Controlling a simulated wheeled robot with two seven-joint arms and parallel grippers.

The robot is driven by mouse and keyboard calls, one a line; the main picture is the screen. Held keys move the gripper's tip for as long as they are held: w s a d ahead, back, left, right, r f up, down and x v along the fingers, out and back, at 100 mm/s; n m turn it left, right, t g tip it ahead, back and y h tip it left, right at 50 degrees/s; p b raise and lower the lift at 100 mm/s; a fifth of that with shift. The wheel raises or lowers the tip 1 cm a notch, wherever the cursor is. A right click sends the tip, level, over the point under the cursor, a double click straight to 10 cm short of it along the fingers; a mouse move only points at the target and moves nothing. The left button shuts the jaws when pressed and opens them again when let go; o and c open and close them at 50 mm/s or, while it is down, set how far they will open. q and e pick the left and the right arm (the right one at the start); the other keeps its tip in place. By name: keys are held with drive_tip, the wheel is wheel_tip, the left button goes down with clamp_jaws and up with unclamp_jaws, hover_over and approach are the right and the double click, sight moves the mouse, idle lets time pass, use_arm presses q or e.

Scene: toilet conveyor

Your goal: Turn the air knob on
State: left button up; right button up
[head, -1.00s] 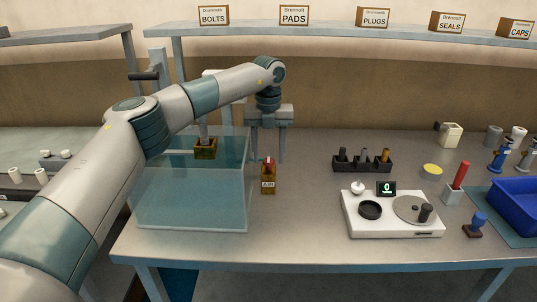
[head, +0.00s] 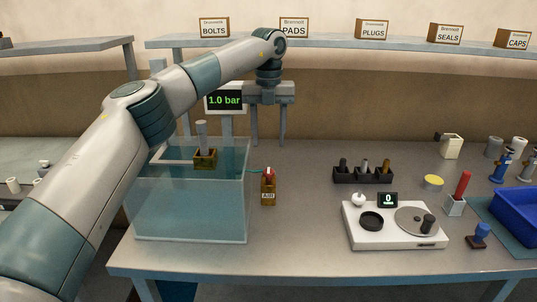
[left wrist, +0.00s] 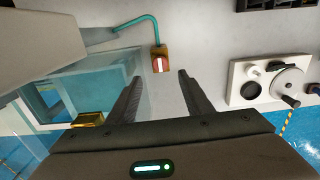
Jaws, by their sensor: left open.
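The air knob (head: 268,171) is red with a white stripe. It sits on top of a small orange-brown block marked AIR (head: 268,190), just right of the clear water tank (head: 195,208). In the left wrist view the knob (left wrist: 158,65) lies just beyond the fingertips, its white stripe running up and down the picture. My left gripper (head: 268,139) is open and empty, pointing down above and behind the block. Its two fingers (left wrist: 160,76) are apart, with bare table between them. A display (head: 224,100) behind the tank reads 1.0 bar. My right gripper is out of view.
A green hose (left wrist: 140,20) runs to the block. A brass-coloured fixture (head: 205,158) with a grey post stands at the tank. A black rack (head: 362,178) and a white scale (head: 395,232) stand to the right. The table between block and scale is clear.

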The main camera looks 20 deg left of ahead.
use_arm(q)
wheel_tip(320, 180, up, 8)
idle(0.4)
idle(0.4)
